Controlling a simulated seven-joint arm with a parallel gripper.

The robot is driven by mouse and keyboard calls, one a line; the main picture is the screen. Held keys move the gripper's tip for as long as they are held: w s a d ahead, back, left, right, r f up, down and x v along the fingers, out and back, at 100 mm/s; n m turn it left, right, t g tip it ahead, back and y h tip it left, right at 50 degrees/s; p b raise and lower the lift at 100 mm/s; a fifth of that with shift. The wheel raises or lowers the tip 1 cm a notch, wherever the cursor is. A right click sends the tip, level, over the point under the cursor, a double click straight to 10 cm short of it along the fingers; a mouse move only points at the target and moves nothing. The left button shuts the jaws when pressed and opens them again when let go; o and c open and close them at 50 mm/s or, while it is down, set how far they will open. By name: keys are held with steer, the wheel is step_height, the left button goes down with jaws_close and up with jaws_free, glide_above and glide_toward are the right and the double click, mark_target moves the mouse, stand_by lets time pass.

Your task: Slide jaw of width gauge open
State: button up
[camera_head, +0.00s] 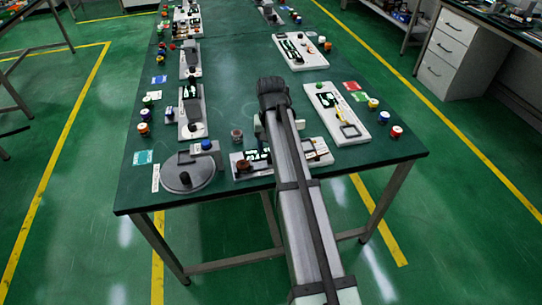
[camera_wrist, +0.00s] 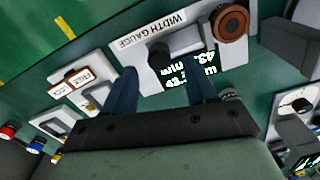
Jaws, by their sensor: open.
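The width gauge (camera_wrist: 135,62) is a white panel with a printed "WIDTH GAUGE" label, seen upside down in the wrist view. It carries a black block (camera_wrist: 160,52), a brown round knob (camera_wrist: 231,22) and a lit display (camera_wrist: 190,72) with digits and "mm", partly covered by a finger. My gripper (camera_wrist: 163,76) is open and empty, its two blue fingers over the panel's near edge, either side of the black block's line. I cannot tell whether they touch anything. In the head view the gauge (camera_head: 320,152) is partly hidden by my arm, and so is my gripper.
In the head view, a round grey device (camera_head: 187,176) stands left, a white panel (camera_head: 335,112) right, on the green table (camera_head: 225,105). Small colored jars (camera_head: 396,131) line the right side.

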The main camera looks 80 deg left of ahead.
steer(key=shift+f, duration=2.4)
jaws_close()
